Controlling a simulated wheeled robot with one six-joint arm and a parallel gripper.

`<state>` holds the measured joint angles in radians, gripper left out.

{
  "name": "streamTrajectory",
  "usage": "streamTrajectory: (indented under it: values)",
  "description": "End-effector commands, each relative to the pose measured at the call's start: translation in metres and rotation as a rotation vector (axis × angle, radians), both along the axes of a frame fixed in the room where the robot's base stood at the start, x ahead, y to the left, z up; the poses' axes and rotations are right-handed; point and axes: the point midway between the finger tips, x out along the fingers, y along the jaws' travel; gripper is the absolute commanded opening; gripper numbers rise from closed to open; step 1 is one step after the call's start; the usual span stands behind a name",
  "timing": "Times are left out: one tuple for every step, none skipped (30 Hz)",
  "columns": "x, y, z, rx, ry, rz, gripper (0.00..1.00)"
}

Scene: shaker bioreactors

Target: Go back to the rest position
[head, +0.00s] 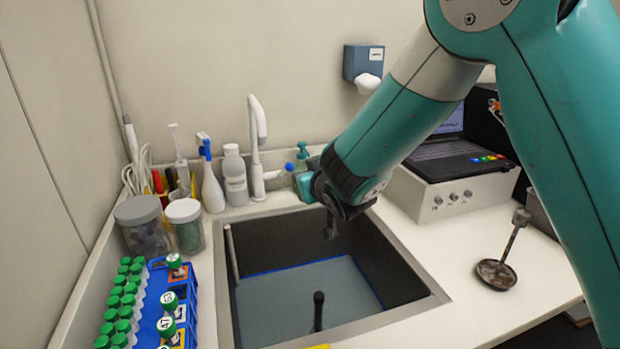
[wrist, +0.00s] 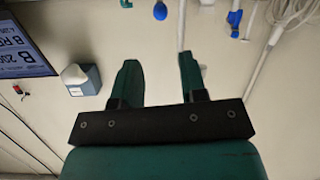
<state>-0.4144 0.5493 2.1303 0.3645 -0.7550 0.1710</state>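In the wrist view my gripper (wrist: 158,61) has its two green fingers well apart, with only bare wall between them. It holds nothing. In the head view my arm reaches from the upper right over the back part of the sink (head: 405,311), and its end is above the sink opening. The fingers are mostly hidden there behind the dark wrist joint. The wrist view looks at the back wall and appears upside down.
A blue rack (head: 152,308) of green-capped tubes stands front left. Jars, bottles and a white faucet (head: 256,150) line the back. A laptop (head: 455,150) sits on a white box (head: 455,195) at right. A wall dispenser (head: 363,62) hangs behind. A small stand (head: 497,272) is right of the sink.

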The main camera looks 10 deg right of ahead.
Motion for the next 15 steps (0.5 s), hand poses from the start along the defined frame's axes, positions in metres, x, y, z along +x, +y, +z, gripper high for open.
streamTrajectory:
  values:
    - [0.0,0.0,0.0,0.0,0.0,0.0,0.39]
    - [0.0,0.0,0.0,0.0,0.001,0.0,0.39]
    - [0.0,0.0,0.0,0.001,0.004,-0.001,0.39]
    - [-0.002,-0.001,0.001,0.005,0.013,-0.003,0.39]
    - [-0.004,-0.002,0.002,0.01,0.026,-0.004,0.39]
    - [-0.008,-0.003,0.004,0.018,0.055,-0.009,0.39]
    - [-0.014,-0.004,0.005,0.028,0.086,-0.011,0.39]
    - [-0.021,-0.006,0.008,0.039,0.124,-0.013,0.39]
    - [-0.034,-0.007,0.01,0.054,0.189,-0.012,0.39]
    - [-0.046,-0.007,0.012,0.068,0.245,-0.007,0.39]
    - [-0.06,-0.008,0.015,0.08,0.307,0.001,0.39]
    - [-0.082,-0.007,0.018,0.096,0.393,0.02,0.39]
    - [-0.101,-0.006,0.019,0.103,0.463,0.04,0.39]
    - [-0.121,-0.004,0.022,0.109,0.529,0.064,0.39]
    - [-0.148,-0.003,0.025,0.11,0.618,0.102,0.39]
